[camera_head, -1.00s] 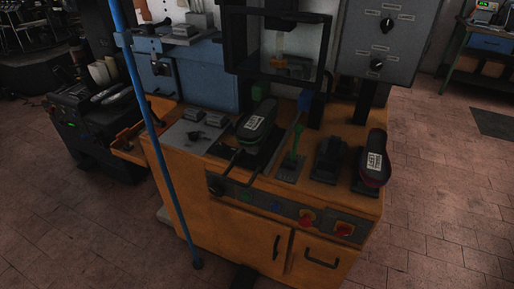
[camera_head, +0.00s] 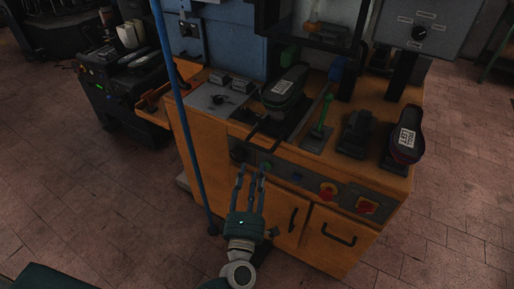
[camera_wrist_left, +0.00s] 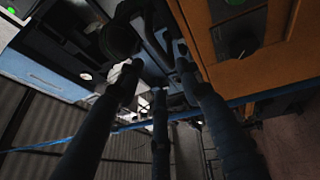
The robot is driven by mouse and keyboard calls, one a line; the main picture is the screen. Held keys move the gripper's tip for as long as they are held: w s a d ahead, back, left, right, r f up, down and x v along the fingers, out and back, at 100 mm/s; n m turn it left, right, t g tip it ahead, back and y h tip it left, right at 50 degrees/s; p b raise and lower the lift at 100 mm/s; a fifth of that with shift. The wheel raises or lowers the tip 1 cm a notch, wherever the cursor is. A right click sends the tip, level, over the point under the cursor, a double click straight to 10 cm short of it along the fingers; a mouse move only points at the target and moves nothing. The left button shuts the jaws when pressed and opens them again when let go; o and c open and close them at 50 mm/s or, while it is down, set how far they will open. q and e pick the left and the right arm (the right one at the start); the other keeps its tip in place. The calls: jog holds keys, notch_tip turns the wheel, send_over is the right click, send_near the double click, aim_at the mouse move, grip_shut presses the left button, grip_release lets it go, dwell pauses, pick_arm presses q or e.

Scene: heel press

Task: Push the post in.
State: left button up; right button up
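A dark shoe on a last (camera_head: 288,86) sits upside down on the orange press bench, in front of the press frame. I take the dark support under it to be the post; the shoe mostly hides it. A dark bar handle (camera_head: 262,130) reaches from there over the bench's front edge. My left gripper (camera_head: 251,172) is in front of the cabinet, below the handle, with its fingers spread and empty. In the left wrist view its three fingers (camera_wrist_left: 160,75) point towards the bench; contact with the handle cannot be told. My right gripper is not in view.
A green lever (camera_head: 321,117) and a second shoe (camera_head: 405,135) stand to the right on the bench. Red knobs (camera_head: 327,191) line the front panel. A blue pole (camera_head: 183,110) stands left of my gripper. The floor in front is clear.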

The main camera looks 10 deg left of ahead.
aim_at(257, 148)
pick_arm(q)
jog(key=p+x, duration=0.1)
jog(key=x, duration=0.9)
jog(key=shift+w+p, duration=0.25)
jog(key=shift+p, duration=0.05)
grip_shut()
